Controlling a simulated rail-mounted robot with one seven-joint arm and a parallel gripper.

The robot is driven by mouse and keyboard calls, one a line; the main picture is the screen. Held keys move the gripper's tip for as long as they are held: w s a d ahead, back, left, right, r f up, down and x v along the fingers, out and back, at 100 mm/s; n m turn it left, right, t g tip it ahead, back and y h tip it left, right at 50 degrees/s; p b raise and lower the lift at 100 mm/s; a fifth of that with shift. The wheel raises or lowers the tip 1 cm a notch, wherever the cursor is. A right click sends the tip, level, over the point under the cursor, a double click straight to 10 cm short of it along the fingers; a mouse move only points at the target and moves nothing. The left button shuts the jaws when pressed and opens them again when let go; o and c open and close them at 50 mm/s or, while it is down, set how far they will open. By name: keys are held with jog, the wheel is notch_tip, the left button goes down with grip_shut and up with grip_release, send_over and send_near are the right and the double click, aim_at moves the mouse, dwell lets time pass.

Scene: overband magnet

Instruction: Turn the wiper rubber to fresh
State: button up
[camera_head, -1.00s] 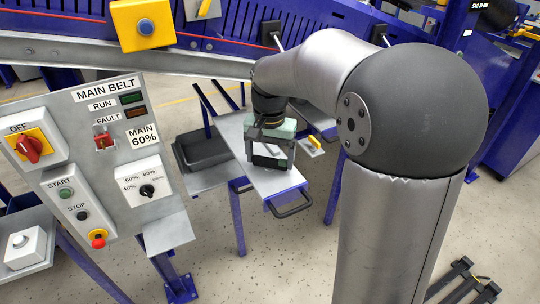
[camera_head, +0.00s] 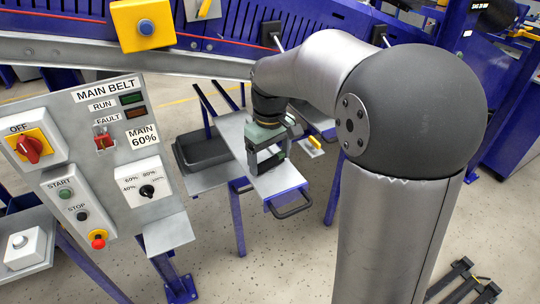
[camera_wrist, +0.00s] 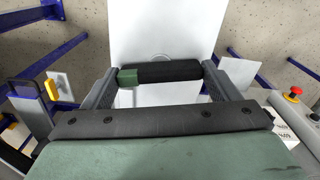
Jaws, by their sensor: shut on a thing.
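My gripper (camera_head: 268,162) points down above a narrow steel-topped stand (camera_head: 278,182). In the wrist view my gripper (camera_wrist: 165,75) has its two dark fingers at either end of a black bar, which looks like the wiper rubber (camera_wrist: 172,72), and is shut on it. The bar has a green block (camera_wrist: 127,78) at its left end and lies across the gap between the fingers. Bright plate shows behind it. In the head view my gripper hides most of the bar, and I cannot tell whether it touches the plate.
A dark tray (camera_head: 203,158) stands left of the gripper. A handle (camera_head: 292,206) sticks out at the stand's front. A yellow-handled thing (camera_head: 314,143) lies to the right. The MAIN BELT panel (camera_head: 100,165) stands at the left, nearer to me.

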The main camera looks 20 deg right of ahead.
aim_at(270, 159)
jog(key=n, duration=0.4)
jog(key=shift+r+n, duration=0.1)
jog(key=shift+n, duration=0.2)
jog(key=n, duration=0.3)
jog(key=shift+n, duration=0.3)
jog(key=n, duration=0.3)
jog(key=shift+n+p, duration=0.3)
jog(key=shift+p, duration=0.1)
jog(key=shift+n, duration=1.8)
jog(key=o, duration=0.9)
notch_tip(270, 159, up, 17)
jog(key=shift+r, duration=0.15)
